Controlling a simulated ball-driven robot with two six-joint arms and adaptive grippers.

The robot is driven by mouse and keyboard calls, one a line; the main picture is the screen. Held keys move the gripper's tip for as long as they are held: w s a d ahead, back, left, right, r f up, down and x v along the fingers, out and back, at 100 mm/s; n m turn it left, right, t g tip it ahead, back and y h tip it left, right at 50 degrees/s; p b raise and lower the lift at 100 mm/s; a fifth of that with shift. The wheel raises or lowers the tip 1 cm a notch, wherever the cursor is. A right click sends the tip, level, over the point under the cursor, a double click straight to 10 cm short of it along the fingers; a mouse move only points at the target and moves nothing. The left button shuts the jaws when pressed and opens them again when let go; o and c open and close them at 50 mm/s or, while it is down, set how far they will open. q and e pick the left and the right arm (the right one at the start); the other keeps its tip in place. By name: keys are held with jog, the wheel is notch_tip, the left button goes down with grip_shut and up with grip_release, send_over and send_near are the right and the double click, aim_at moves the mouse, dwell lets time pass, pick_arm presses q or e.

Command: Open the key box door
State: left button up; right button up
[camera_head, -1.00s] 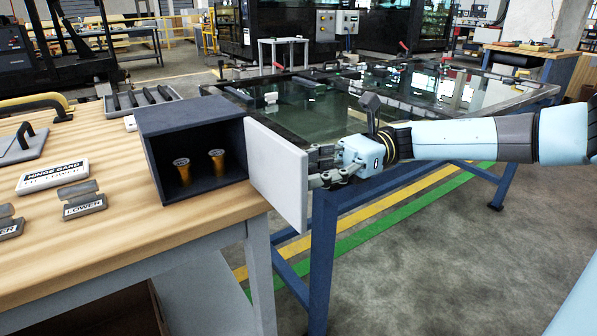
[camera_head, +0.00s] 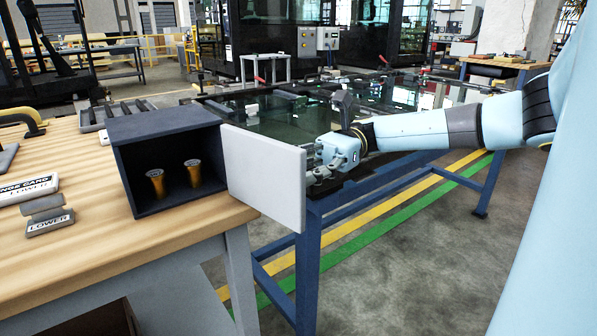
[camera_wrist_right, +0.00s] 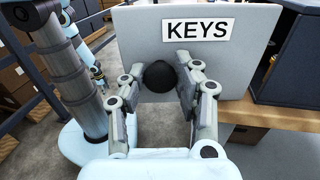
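The key box (camera_head: 165,130) is a dark open-fronted box on the wooden bench, with two brass key cylinders (camera_head: 194,173) inside. Its pale grey door (camera_head: 262,175) is swung wide open to the right. The right wrist view shows the door's outer face (camera_wrist_right: 265,55) with a "KEYS" label (camera_wrist_right: 198,30) and a round black knob (camera_wrist_right: 161,76). My right gripper (camera_head: 325,165) is at the door's outer side, its fingertips partly hidden by the door edge. Its fingers (camera_wrist_right: 160,82) lie on both sides of the knob and appear shut on it.
A "LOWER" label block (camera_head: 50,222) and a hinge card sign (camera_head: 28,188) lie on the bench (camera_head: 95,255), left of the box. A blue-framed glass table (camera_head: 290,115) stands behind the door and my arm. Open floor (camera_head: 400,255) lies to the right.

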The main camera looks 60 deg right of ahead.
jog(key=o, duration=0.4)
jog(key=d, duration=0.4)
jog(key=s+d, duration=0.1)
jog(key=d, duration=0.6)
jog(key=shift+s+d, duration=0.25)
jog(key=shift+d, duration=0.1)
